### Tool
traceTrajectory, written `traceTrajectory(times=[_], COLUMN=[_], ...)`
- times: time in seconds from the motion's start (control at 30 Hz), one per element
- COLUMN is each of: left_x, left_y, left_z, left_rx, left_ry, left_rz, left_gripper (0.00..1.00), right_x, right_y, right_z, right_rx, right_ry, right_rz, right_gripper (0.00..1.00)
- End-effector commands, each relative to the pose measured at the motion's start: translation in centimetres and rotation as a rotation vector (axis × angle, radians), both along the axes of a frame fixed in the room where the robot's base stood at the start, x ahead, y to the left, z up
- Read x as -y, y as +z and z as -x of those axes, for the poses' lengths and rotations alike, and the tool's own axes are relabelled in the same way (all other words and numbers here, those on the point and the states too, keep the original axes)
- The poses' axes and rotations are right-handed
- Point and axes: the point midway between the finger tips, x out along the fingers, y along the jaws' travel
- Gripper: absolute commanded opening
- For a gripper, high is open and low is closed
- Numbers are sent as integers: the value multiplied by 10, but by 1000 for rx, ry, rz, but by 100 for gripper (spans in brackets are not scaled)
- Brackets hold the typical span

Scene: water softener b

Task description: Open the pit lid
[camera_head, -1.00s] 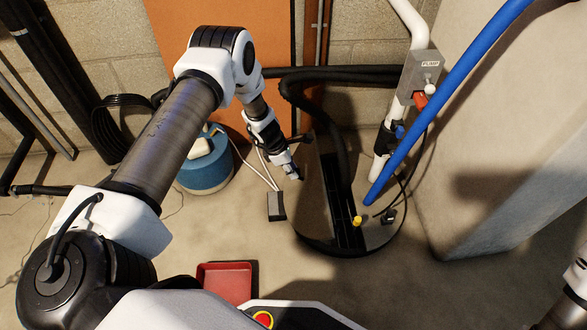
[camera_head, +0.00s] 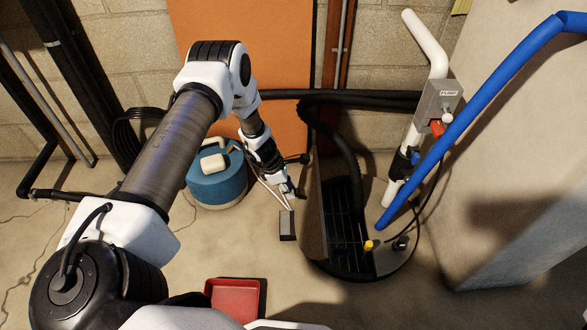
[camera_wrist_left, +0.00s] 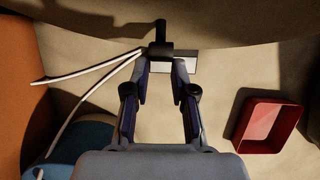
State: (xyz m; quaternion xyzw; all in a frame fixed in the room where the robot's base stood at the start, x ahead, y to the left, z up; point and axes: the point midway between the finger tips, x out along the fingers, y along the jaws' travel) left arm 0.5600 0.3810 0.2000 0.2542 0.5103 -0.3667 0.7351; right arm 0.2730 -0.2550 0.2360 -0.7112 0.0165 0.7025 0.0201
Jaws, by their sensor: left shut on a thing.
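The pit lid (camera_head: 312,215) is a brown half-round flap on the left side of the round pit. It stands tilted up steeply, with the dark pit opening (camera_head: 345,215) exposed to its right. My left gripper (camera_head: 291,190) is at the outer left side of the flap. In the left wrist view my left gripper (camera_wrist_left: 160,60) is shut on a small black handle (camera_wrist_left: 160,46), and the lid (camera_wrist_left: 215,25) fills the top of that view. The handle is too small to make out clearly in the head view. My right gripper is not in view.
A yellow knob (camera_head: 369,246) and a blue pipe (camera_head: 470,120) are at the pit's right. A blue tank (camera_head: 217,185) stands behind my left arm. A red tray (camera_head: 233,298) and a small grey box (camera_head: 287,226) are on the floor nearer me.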

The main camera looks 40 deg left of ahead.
Motion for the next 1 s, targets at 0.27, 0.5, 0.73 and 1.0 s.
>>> traceTrajectory(times=[0.27,0.5,0.73,1.0], left_x=[-20,-21,-27,-45], left_y=[-1,-1,-4,-12], left_z=[14,15,19,34], left_rx=[1,1,1,0], left_ry=[4,2,3,4], left_rz=[-2,-3,-2,-1], left_gripper=[3,3,0,0], right_x=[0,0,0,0], right_y=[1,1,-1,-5], right_z=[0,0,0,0], right_rx=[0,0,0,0], right_ry=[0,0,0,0], right_rz=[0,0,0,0], right_gripper=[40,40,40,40])
